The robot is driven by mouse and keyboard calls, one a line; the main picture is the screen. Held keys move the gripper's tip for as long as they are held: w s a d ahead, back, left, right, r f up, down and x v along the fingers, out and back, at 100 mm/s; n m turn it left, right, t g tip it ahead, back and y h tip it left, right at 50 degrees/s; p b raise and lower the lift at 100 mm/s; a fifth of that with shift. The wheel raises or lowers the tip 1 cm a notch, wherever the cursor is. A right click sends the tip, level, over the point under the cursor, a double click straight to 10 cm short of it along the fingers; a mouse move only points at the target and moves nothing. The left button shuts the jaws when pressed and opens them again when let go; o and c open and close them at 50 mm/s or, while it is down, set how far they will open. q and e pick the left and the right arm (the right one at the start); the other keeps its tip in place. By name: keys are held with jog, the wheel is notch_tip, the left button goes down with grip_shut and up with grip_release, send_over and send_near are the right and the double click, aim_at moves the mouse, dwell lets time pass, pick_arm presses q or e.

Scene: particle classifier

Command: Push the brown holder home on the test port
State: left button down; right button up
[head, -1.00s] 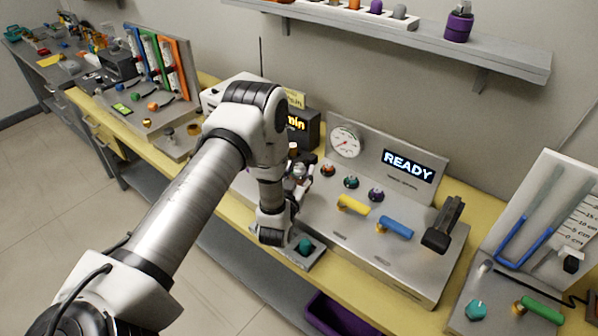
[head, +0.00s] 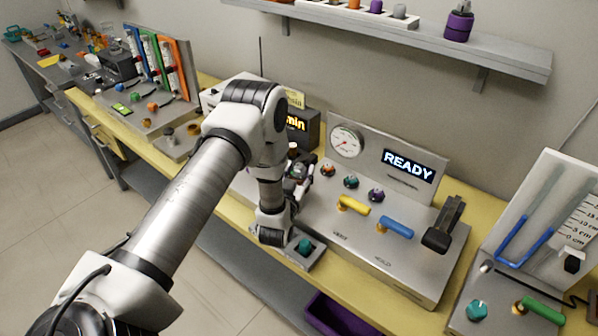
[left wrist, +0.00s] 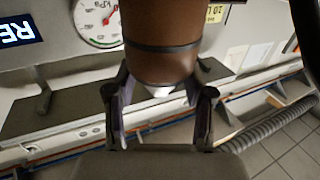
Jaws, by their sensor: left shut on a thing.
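The brown holder (left wrist: 163,55) is a brown cylinder with a dark band, large between the fingers in the left wrist view. My left gripper (left wrist: 160,97) is shut on it, with one finger on each side of its near end. In the head view my left gripper (head: 300,172) is at the left end of the metal panel, below the "min" display. There the arm and fingers cover most of the holder. I cannot make out the test port or whether the holder touches it. My right gripper is in neither current view.
The metal panel (head: 375,262) carries a gauge (head: 346,141), a READY screen (head: 408,166), a yellow handle (head: 353,205), a blue handle (head: 396,228) and a black lever (head: 443,226). A teal knob (head: 305,246) sits close below my left wrist. A shelf (head: 420,45) hangs above.

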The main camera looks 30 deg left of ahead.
aim_at(299, 181)
pick_arm(q)
jog(key=shift+f+b, duration=1.55)
jog(key=shift+f, duration=0.2)
jog(key=shift+c, duration=1.7)
grip_release()
notch_tip(299, 181, up, 10)
jog(key=shift+r, duration=0.1)
